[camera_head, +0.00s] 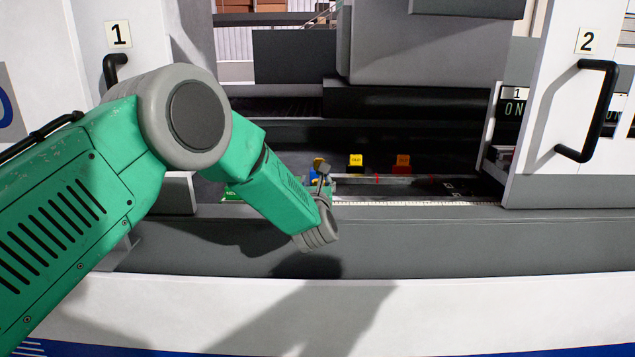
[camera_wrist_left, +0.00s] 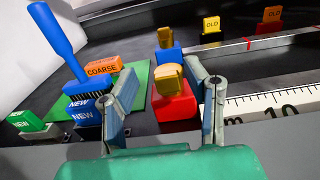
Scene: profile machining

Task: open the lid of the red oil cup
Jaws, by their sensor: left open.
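The red oil cup (camera_wrist_left: 174,108) with its yellow lid (camera_wrist_left: 171,77) stands upright in the left wrist view, between the lines of my two fingers. The lid looks closed. My left gripper (camera_wrist_left: 160,68) is open, with one finger on each side of the cup in the picture. I cannot tell whether a finger touches it. In the head view my left gripper (camera_head: 325,172) is small and partly hidden by its wrist, and the red cup cannot be made out there. My right gripper is in neither view.
A blue cup with a yellow lid (camera_wrist_left: 166,50) stands behind the red one. A blue-handled brush (camera_wrist_left: 58,42), an orange COARSE block (camera_wrist_left: 103,66) and NEW blocks (camera_wrist_left: 86,110) are at left. OLD blocks (camera_wrist_left: 211,28) stand farther back. A ruler (camera_wrist_left: 270,105) lies right.

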